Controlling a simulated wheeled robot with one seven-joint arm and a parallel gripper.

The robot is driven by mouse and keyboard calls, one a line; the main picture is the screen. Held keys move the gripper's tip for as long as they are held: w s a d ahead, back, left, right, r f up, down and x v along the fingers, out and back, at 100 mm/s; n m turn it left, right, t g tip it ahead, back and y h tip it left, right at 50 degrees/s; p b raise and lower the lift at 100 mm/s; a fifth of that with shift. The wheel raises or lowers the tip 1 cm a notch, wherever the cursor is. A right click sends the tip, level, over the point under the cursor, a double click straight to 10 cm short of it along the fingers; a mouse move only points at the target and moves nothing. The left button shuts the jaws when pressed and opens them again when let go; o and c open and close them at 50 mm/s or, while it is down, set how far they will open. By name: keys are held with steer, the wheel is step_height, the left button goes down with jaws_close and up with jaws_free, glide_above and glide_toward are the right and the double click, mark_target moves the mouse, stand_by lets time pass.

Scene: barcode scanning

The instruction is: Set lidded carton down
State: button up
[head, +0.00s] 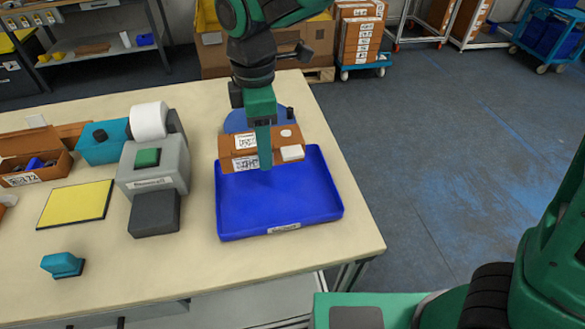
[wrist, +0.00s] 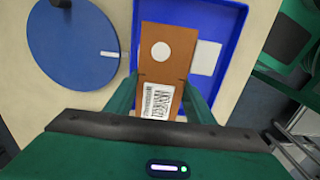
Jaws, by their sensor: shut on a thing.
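The lidded carton (head: 232,159) is a brown box with white labels and a round white spot on top. My gripper (head: 264,160) is shut on it, one green finger showing across its near side. In the wrist view the carton (wrist: 166,68) sits between the two green fingers (wrist: 162,100), its barcode label close to my gripper. The carton is over the far part of the blue tray (head: 275,205). I cannot tell whether its underside touches the tray.
A white patch (wrist: 206,58) lies beside the carton in the wrist view. A round blue disc (head: 238,120) is behind the carton. A grey label printer (head: 155,165) stands left of the tray, with a yellow pad (head: 75,204) farther left. The tray's near part is empty.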

mark_target(287, 142)
steer(key=d+f, duration=0.2)
steer(key=d, duration=0.1)
steer(key=d+f, duration=0.1)
steer(key=shift+s+d, duration=0.4)
steer(key=shift+f, duration=1.95)
steer(key=shift+f, duration=0.1)
steer(key=o, duration=1)
step_height(287, 142, up, 12)
steer(key=shift+r, duration=0.1)
steer(key=shift+w+d, duration=0.1)
